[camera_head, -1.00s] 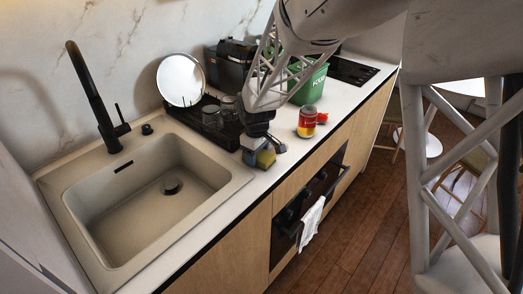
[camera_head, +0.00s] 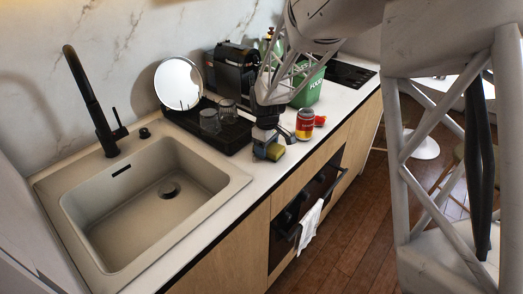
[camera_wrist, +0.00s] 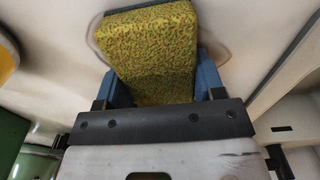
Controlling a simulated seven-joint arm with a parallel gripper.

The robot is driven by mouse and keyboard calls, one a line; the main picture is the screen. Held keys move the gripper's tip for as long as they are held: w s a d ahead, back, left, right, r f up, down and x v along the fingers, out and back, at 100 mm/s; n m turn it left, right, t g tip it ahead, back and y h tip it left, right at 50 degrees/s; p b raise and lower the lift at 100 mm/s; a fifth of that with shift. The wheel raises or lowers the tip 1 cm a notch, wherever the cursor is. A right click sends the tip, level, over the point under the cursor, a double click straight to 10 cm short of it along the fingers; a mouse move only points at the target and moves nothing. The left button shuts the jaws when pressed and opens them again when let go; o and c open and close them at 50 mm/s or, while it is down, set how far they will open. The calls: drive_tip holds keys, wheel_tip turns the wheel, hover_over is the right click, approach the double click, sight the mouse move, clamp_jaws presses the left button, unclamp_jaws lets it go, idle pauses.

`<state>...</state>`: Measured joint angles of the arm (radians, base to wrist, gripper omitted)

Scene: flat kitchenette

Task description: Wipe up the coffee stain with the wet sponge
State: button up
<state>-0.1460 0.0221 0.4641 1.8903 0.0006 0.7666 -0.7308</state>
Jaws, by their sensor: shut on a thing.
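A yellow, speckled sponge (camera_wrist: 150,45) is held between the blue finger pads of my gripper (camera_wrist: 160,88) in the wrist view. In the head view my gripper (camera_head: 268,148) is low over the counter, with the sponge (camera_head: 276,152) showing at its right side. A brownish stain edge (camera_wrist: 228,45) shows on the pale counter on both sides of the sponge in the wrist view. The sponge covers the middle of the stain. I cannot tell whether the sponge touches the counter. The stain is not distinguishable in the head view.
A black drying rack (camera_head: 236,136) with glasses and a round white plate (camera_head: 178,83) is to the left. The sink (camera_head: 100,215) lies nearer. A green bin (camera_head: 309,90) stands behind.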

sight(252, 164)
drive_tip(key=shift+w+d+r, duration=0.3)
drive_tip(key=shift+d+r, duration=0.05)
drive_tip(key=shift+r, duration=0.05)
drive_tip(key=shift+w+d+f, duration=0.15)
drive_tip(key=shift+w+d, duration=0.65)
drive_tip(key=shift+w, duration=0.05)
drive_tip(key=shift+w+d+f, duration=0.35)
drive_tip(key=shift+w+d, duration=0.1)
drive_tip(key=shift+d, duration=0.05)
drive_tip(key=shift+w+d+r, duration=0.2)
drive_tip(key=shift+w, duration=0.05)
drive_tip(key=shift+w+d+f, duration=0.2)
drive_tip(key=shift+d, duration=0.05)
drive_tip(key=shift+s+a+r, duration=0.2)
drive_tip(key=shift+a+r, duration=0.05)
drive_tip(key=shift+r, duration=0.1)
drive_tip(key=shift+s+a+f, duration=0.2)
drive_tip(key=shift+f, duration=0.05)
drive_tip(key=shift+s+a, duration=0.25)
drive_tip(key=shift+s+a+r, duration=0.1)
drive_tip(key=shift+s+a, duration=3.05)
drive_tip(key=shift+a, duration=0.05)
drive_tip(key=shift+s+a, duration=0.25)
drive_tip(key=shift+s, duration=0.05)
drive_tip(key=shift+s+a, duration=0.65)
wheel_tip(252, 164, up, 8)
